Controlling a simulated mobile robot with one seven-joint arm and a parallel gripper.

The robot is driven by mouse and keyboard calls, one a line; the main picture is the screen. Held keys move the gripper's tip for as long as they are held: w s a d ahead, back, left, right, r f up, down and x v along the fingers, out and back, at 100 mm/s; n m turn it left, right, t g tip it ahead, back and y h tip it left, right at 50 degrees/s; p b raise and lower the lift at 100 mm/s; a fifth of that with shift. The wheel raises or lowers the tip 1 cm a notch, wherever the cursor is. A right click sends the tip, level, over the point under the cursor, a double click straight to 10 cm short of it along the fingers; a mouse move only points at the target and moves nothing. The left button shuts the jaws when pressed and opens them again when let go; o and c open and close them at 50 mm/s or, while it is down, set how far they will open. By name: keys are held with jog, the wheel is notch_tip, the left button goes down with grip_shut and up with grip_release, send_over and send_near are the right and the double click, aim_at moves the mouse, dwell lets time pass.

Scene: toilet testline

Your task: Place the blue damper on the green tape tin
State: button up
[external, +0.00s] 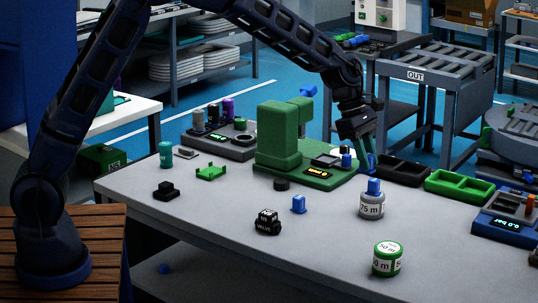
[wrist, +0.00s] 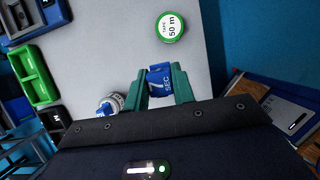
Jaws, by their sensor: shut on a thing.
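My gripper (wrist: 160,80) is shut on a blue damper (wrist: 160,77) with white lettering, held between its two green fingers. In the external view my gripper (external: 369,158) is above the far part of the grey table, and the held damper is hard to make out there. The green tape tin (external: 387,259) stands at the table's near edge, with a white label reading 50 m. It also shows in the wrist view (wrist: 171,27), beyond the fingertips and a little to the right. Its top is bare, and the held damper is apart from it.
A white 75 m tin (external: 371,207) with a blue piece (external: 374,187) on top stands between my gripper and the green tin. A black block (external: 267,222) and a small blue piece (external: 299,204) stand left. A green machine (external: 280,142) and green tray (external: 462,186) are farther back.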

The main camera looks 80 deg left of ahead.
notch_tip(320, 180, up, 4)
send_over(395, 249)
jog(key=s+a, duration=0.1)
jog(key=a, duration=0.1)
jog(key=f, duration=2)
jog(key=shift+s+d, duration=0.1)
jog(key=shift+d, duration=0.3)
jog(key=shift+f, duration=0.1)
jog(key=o, duration=1)
